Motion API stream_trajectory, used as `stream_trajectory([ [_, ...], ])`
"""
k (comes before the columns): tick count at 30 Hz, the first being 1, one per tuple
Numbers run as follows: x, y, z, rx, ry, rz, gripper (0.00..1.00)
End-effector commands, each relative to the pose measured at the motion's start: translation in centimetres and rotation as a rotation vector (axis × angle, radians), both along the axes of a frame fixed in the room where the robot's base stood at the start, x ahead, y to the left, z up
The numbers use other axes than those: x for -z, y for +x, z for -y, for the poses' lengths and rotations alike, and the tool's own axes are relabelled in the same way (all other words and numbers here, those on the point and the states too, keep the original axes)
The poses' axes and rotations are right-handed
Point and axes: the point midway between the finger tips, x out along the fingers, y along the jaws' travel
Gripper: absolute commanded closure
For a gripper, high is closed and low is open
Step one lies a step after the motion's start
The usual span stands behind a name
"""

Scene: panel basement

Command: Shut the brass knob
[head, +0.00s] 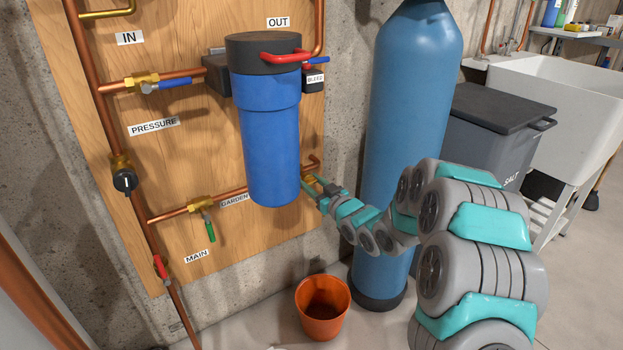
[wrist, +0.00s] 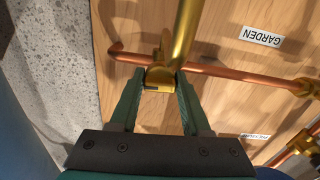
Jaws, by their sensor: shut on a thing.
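The brass knob (wrist: 160,78) sits on a brass fitting on the copper pipe in front of the wooden panel. In the wrist view my gripper (wrist: 158,92) has one finger on each side of the knob and is shut on it. The fingers hide parts of its sides. In the head view my gripper (head: 314,185) reaches from the right to the end of the lower pipe, beside the blue filter housing. There only a little brass (head: 310,180) shows at the fingertips, and the knob's turn is too small to tell.
The blue filter housing (head: 270,140) hangs just left of my gripper. A tall blue tank (head: 410,90) stands close behind my arm. An orange bucket (head: 323,308) stands on the floor below. A green-handled valve (head: 209,228) is left on the GARDEN pipe.

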Motion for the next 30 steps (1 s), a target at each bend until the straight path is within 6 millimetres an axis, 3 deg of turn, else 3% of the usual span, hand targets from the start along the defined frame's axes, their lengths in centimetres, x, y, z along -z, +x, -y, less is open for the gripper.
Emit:
stream_trajectory([
  [22,-0.02,0.02,-0.01,0.000,0.071,-0.047,1.00],
  [23,-0.02,0.02,-0.01,0.000,0.071,-0.047,0.50],
  [25,-0.01,0.02,-0.01,0.000,0.071,-0.047,0.43],
  [30,0.00,0.01,0.00,0.000,0.071,-0.047,0.43],
])
